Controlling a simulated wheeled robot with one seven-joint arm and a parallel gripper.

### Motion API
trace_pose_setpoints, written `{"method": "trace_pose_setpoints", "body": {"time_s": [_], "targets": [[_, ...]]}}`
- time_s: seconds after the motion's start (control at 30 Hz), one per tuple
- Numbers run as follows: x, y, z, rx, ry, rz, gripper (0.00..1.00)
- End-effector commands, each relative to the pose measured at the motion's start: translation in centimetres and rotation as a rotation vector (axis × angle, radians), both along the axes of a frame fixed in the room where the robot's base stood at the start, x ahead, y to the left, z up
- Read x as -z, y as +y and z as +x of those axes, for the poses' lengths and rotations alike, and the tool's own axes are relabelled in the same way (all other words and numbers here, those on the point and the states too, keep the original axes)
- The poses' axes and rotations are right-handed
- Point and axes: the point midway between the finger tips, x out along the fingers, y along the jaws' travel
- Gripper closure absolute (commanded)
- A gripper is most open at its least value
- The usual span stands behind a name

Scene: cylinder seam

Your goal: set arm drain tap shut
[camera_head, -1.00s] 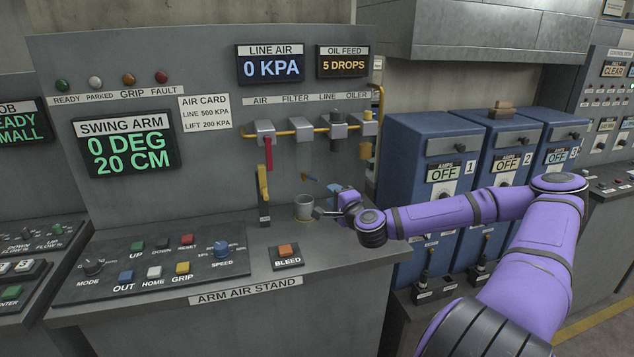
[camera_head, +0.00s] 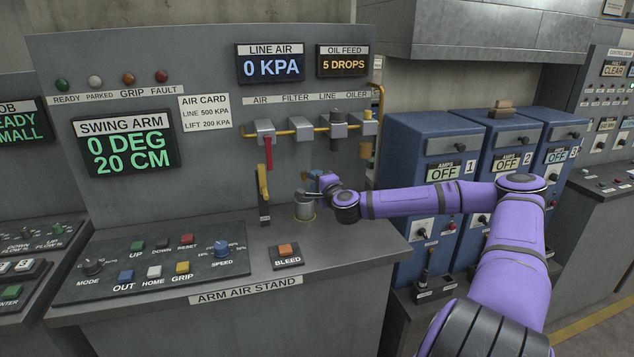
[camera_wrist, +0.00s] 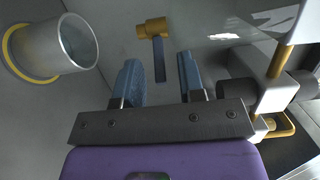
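The drain tap shows in the wrist view as a brass body (camera_wrist: 154,28) with a blue-grey lever (camera_wrist: 159,60). The lever's free end lies between my two fingers in the picture, with gaps on both sides; I cannot tell its depth. My gripper (camera_wrist: 159,70) is open, with blue-grey pads. In the head view the tap (camera_head: 304,175) is a small brass piece on the stand's back panel, mostly hidden by my gripper (camera_head: 315,187), which is just above and in front of the metal cup.
The metal cup (camera_head: 304,207) stands below the tap on the counter; it also shows in the wrist view (camera_wrist: 62,45). A red handle (camera_head: 268,153) and a yellow lever (camera_head: 263,182) are to the left. A brass pipe with several fittings (camera_head: 337,127) runs above. Blue cabinets (camera_head: 428,150) stand at the right.

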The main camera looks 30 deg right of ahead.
Motion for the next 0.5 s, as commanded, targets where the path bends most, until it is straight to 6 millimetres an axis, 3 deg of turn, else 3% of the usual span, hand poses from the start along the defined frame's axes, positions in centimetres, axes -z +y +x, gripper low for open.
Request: {"method": "trace_pose_setpoints", "body": {"time_s": [0.1,0.27,0.5], "targets": [[0.01,0.0,-0.01,0.0,0.0,0.0,0.64],[0.01,-0.01,-0.02,0.0,0.0,0.0,0.98],[0.02,-0.04,-0.02,-0.003,0.0,-0.001,1.0]]}}
